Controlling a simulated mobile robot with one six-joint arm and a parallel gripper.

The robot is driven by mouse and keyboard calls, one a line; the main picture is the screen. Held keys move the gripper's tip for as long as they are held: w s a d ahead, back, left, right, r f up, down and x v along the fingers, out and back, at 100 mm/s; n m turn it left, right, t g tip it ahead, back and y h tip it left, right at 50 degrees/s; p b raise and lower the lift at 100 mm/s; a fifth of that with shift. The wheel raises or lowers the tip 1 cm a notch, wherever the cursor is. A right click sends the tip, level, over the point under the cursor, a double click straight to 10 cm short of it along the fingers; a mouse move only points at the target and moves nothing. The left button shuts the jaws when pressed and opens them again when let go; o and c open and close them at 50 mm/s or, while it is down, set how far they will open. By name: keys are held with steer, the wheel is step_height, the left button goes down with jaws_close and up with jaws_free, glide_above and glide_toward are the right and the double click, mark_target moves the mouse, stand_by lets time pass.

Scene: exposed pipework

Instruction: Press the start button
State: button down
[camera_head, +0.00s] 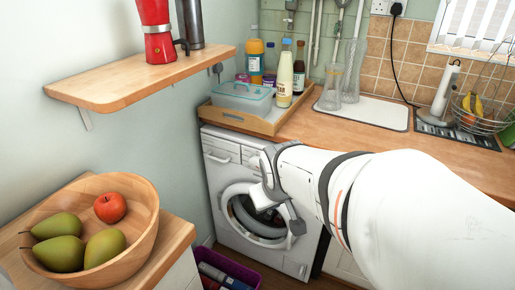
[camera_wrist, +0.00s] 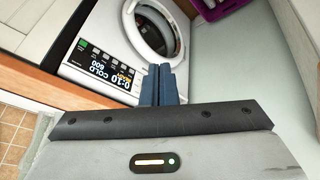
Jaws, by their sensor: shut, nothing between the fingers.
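The white washing machine (camera_head: 226,172) stands under the worktop, with its round door (camera_head: 250,213) partly behind my arm. In the wrist view the washing machine (camera_wrist: 98,20) is upside down. Its dark control panel (camera_wrist: 100,66) shows "0:10", "COLD" and "600", a row of small keys and a small green button (camera_wrist: 83,43) at one end. I cannot read a label on that button. My gripper (camera_wrist: 160,70) is shut and empty, with its dark blue fingers together beside the panel's display end. They appear apart from the green button. In the head view my arm hides part of the panel.
A wooden shelf (camera_head: 140,78) juts from the left wall. A fruit bowl (camera_head: 148,230) stands on the left counter. A tray (camera_head: 243,122) with bottles and a tub sits on the worktop above the machine. A purple crate (camera_head: 230,268) is on the floor.

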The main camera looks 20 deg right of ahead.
steer(key=w+d+f+n+t+b, duration=0.4)
steer(key=d+f+t+b, duration=0.2)
steer(key=d+f+b, duration=0.4)
steer(key=w+d+f+n+t+b, duration=0.4)
steer(key=d+f+t+b, duration=0.2)
steer(key=d+f+b, duration=0.4)
step_height(320, 180, down, 4)
steer(key=b, duration=0.5)
steer(key=shift+w+d+r+n+y, duration=0.2)
steer(key=shift+w+n+y, duration=0.1)
steer(key=shift+n+y, duration=0.1)
steer(key=w+d+p, duration=0.1)
steer(key=w+d, duration=0.4)
steer(key=d, duration=0.1)
steer(key=shift+w+d, duration=0.3)
steer(key=shift+w, duration=0.1)
